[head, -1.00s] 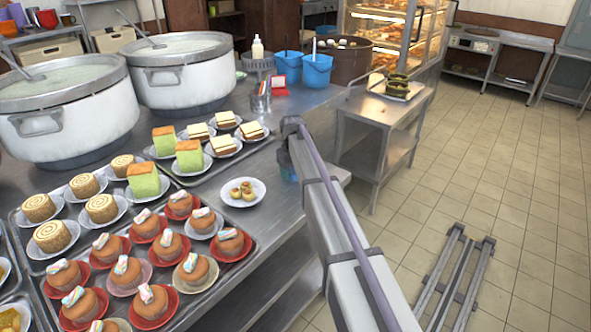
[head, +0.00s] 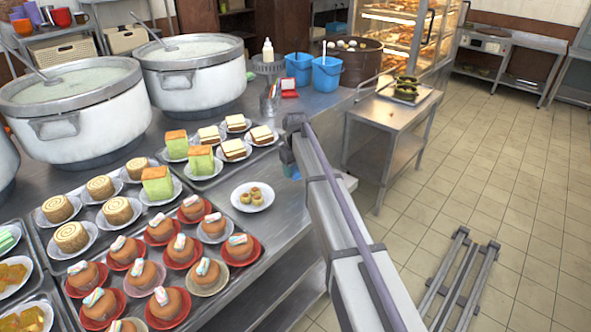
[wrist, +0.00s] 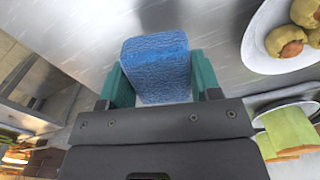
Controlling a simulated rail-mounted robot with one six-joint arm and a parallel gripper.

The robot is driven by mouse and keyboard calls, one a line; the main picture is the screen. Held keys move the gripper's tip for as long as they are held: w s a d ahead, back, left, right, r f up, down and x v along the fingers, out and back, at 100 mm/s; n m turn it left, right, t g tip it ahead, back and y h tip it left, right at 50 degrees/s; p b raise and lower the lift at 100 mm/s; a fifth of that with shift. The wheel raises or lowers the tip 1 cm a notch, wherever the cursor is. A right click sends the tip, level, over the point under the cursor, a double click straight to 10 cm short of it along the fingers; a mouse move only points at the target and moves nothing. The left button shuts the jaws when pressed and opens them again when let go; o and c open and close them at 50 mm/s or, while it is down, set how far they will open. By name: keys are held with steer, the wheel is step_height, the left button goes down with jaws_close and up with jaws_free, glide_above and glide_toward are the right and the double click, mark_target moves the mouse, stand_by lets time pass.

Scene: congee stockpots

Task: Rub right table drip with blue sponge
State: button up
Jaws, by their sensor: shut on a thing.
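My gripper (wrist: 160,84) has teal fingers shut on a blue sponge (wrist: 155,62), one finger on each side of it. In the wrist view the sponge is over the steel counter; I cannot tell whether it touches the surface. In the head view my gripper (head: 288,164) is at the counter's right edge, mostly hidden behind my arm, just right of a white plate of small buns (head: 252,196). I cannot make out a drip in either view; my arm covers part of the counter.
Trays of cakes (head: 150,250) fill the counter's front left. Blue buckets (head: 326,74) and a cutlery holder (head: 270,105) stand farther back. A steel side table (head: 385,115) stands right of the counter, beside open floor.

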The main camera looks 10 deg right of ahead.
steer(key=shift+r, duration=0.4)
step_height(320, 180, up, 3)
steer(key=p, duration=0.3)
steer(key=shift+r, duration=0.15)
steer(key=shift+f, duration=0.2)
